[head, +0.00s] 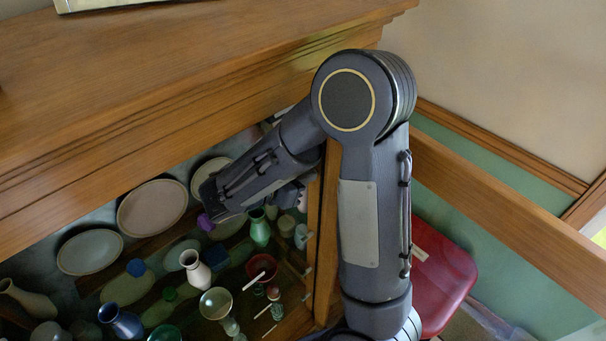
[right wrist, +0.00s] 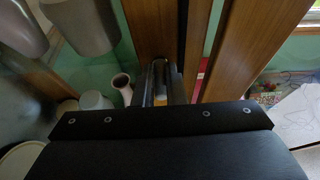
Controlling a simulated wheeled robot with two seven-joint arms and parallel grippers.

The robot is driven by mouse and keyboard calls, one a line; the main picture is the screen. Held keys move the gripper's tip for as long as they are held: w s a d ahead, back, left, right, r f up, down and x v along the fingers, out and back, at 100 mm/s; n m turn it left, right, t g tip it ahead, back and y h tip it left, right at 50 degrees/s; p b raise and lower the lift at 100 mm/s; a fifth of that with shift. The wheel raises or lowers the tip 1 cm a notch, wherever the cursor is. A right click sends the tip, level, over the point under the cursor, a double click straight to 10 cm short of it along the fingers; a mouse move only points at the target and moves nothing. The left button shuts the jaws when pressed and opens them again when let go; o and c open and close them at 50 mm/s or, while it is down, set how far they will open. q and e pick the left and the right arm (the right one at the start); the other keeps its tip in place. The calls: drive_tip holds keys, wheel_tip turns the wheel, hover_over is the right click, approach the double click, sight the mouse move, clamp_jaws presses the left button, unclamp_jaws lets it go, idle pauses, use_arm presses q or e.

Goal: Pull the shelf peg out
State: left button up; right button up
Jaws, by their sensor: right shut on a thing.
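My right arm reaches into the wooden cabinet (head: 150,92) in the head view, with its wrist among the plates and vases. My right gripper (right wrist: 161,68) shows in the right wrist view with its two dark fingers close together, pointing at a wooden upright (right wrist: 150,28). It is shut on the shelf peg, which is mostly hidden between the fingers. Small pale pegs (head: 308,237) stick out from the cabinet's right side wall in the head view, below the gripper. My left gripper is not in view.
Plates (head: 152,207), a white vase (head: 195,268), a green vase (head: 260,228) and a red bowl (head: 261,268) stand close below and beside my right wrist. A red seat (head: 447,280) is outside the cabinet at right. A pale cup (right wrist: 96,101) is left of the fingers.

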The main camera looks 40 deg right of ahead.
drive_tip(key=shift+a, duration=0.3)
clamp_jaws()
drive_tip(key=shift+s+a, duration=0.1)
drive_tip(key=shift+a, duration=1.05)
drive_tip(key=shift+a, duration=0.1)
